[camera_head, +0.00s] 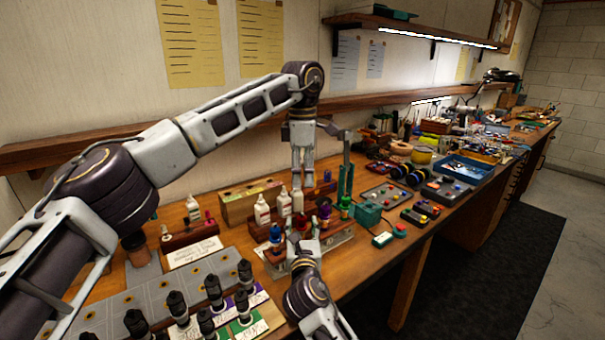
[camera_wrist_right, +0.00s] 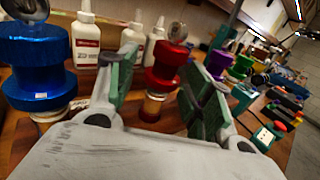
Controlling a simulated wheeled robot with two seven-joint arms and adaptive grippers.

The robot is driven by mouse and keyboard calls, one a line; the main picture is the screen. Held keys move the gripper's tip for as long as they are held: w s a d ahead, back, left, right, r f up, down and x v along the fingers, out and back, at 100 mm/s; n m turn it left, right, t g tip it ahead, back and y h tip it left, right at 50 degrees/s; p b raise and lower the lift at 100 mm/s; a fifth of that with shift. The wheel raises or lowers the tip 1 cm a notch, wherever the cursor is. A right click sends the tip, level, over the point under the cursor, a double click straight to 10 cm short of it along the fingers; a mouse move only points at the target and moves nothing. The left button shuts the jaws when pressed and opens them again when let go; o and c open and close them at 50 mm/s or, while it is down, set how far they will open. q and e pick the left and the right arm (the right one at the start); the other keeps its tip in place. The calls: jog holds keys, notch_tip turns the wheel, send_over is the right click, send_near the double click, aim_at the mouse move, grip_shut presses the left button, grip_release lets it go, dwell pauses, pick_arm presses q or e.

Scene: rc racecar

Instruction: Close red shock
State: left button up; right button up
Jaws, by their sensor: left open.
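The red shock (camera_wrist_right: 167,62) stands upright in the right wrist view, with a metal eye on top and an amber lower part. In the head view the red shock (camera_head: 300,221) is small and partly hidden. My right gripper (camera_wrist_right: 161,72) is open, with one green-padded finger on each side of the red shock. Gaps show between pads and shock. The right gripper (camera_head: 304,247) comes from below in the head view. My left gripper (camera_head: 302,182) hangs pointing down, open and empty, above and behind the row of shocks.
A blue shock (camera_wrist_right: 40,68) stands left of the red one; purple (camera_wrist_right: 196,80) and green (camera_wrist_right: 241,66) shocks stand to the right. White bottles (camera_wrist_right: 86,42) stand behind. A board with black shock parts (camera_head: 214,290) lies at the front left. A teal box (camera_head: 368,213) stands right.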

jog(key=shift+s, duration=0.15)
jog(key=shift+s+d, duration=0.15)
jog(key=shift+s, duration=2.8)
jog(key=shift+s+d, duration=0.1)
jog(key=shift+s, duration=2.8)
jog(key=shift+s+d+f, duration=0.1)
